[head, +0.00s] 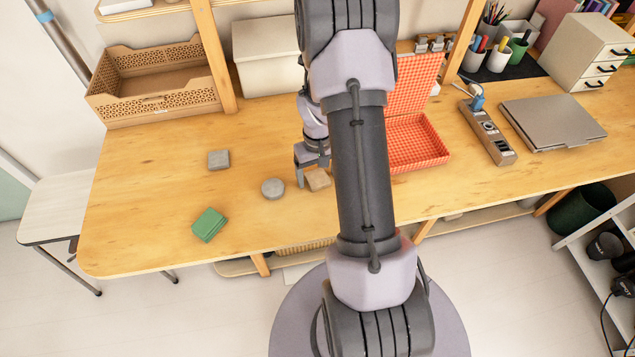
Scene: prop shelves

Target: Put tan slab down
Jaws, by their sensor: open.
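The tan slab (318,180) lies on the wooden table (150,210), near the middle of its front part. My gripper (312,172) is right at the slab, with one finger showing on the slab's left side and pointing down. The jaws are open. My arm hides part of the gripper and the area to its right. I cannot tell whether a finger touches the slab.
A grey round piece (272,189) lies just left of the slab. A grey square block (218,160) and a green block (209,225) lie farther left. A red box (418,145) stands to the right, behind my arm. The left front tabletop is mostly clear.

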